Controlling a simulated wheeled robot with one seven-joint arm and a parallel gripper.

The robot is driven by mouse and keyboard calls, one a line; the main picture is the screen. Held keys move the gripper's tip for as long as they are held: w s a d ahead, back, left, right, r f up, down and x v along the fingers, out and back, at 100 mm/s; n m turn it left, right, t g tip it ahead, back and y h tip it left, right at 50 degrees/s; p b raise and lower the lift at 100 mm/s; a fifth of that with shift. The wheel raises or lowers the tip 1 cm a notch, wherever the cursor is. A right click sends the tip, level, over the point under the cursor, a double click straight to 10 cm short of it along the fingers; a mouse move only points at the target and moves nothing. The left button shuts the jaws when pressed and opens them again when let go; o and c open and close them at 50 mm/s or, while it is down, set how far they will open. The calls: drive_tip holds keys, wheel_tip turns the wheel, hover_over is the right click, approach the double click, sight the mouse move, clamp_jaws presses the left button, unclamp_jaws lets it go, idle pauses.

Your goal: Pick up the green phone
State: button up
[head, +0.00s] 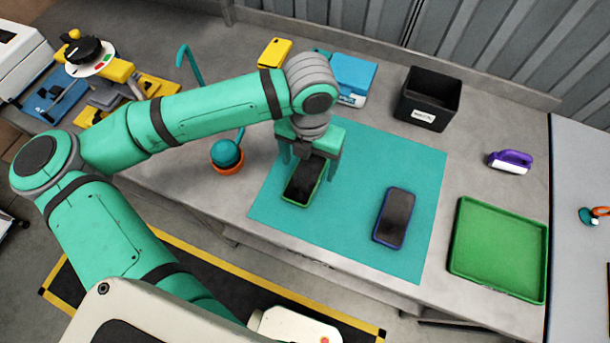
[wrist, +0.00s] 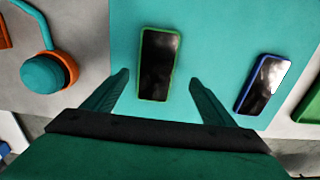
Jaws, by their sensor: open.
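The green phone (head: 303,183) lies flat on the teal mat (head: 347,254), dark screen up with a green rim. It also shows in the wrist view (wrist: 157,64), upright in the picture and centred ahead of the fingers. My gripper (head: 308,174) is open above the mat, its fingers to either side of the phone's upper end in the head view. In the wrist view my gripper (wrist: 162,82) shows a gap on each side of the phone. No contact is visible. The exact height above the phone is hard to tell.
A blue-rimmed phone (head: 394,216) lies right of the green one on the mat. A green tray (head: 499,249) is further right. A teal ball-shaped item in an orange base (head: 228,160) stands left. A black bin (head: 428,98) and blue box (head: 352,77) are behind.

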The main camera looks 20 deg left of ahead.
sight(306, 176)
drive_tip(key=f, duration=0.4)
drive_tip(key=shift+a+f, duration=0.35)
drive_tip(key=shift+f, duration=0.3)
drive_tip(key=shift+c, duration=0.3)
drive_tip(key=c, duration=1.2)
drive_tip(key=shift+r, duration=0.1)
